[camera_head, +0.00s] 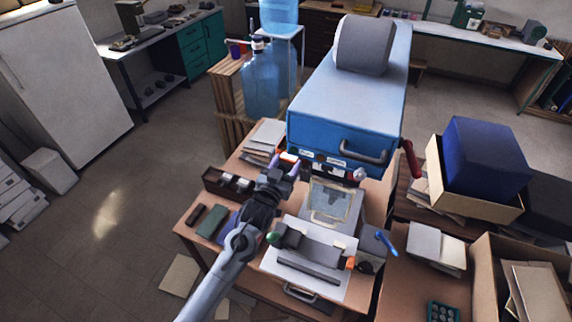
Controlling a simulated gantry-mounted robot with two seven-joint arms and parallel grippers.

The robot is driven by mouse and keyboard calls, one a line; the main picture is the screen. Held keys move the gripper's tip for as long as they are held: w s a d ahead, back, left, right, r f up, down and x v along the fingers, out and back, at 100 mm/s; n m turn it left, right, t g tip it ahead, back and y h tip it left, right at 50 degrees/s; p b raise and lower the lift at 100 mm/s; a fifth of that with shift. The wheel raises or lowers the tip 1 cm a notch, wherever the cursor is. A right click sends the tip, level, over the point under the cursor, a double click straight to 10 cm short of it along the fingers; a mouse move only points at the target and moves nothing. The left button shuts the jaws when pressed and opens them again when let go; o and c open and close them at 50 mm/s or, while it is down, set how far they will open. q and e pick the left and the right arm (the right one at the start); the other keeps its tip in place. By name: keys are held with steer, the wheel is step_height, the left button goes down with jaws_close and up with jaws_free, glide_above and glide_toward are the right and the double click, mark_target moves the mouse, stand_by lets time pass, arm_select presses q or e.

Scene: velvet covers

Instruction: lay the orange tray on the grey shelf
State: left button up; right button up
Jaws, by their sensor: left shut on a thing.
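My left gripper (285,165) reaches up from the bottom over the wooden table (188,228). Its lilac fingertips are closed around a small orange piece (289,157), close to the front left corner of the blue case. That piece may be the orange tray; most of it is hidden by the fingers, so I cannot tell its full shape. I cannot pick out a grey shelf for certain; a grey box-like piece with a pale frame (333,203) stands right of the gripper. My right gripper is not in view.
A large blue case (345,110) with a grey handle stands behind the gripper. A white machine (310,262) with a green knob is at the table's front. Books (266,138) and a dark box (222,183) lie left. A blue-handled tool (386,242) is at right.

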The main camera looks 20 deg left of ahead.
arm_select(q)
steer(key=o, duration=1.2)
steer(key=shift+s, duration=0.1)
steer(key=s, duration=0.5)
steer(key=s+b, duration=0.1)
steer(key=s, duration=0.4)
steer(key=shift+s+a, duration=0.2)
steer(key=shift+s, duration=0.1)
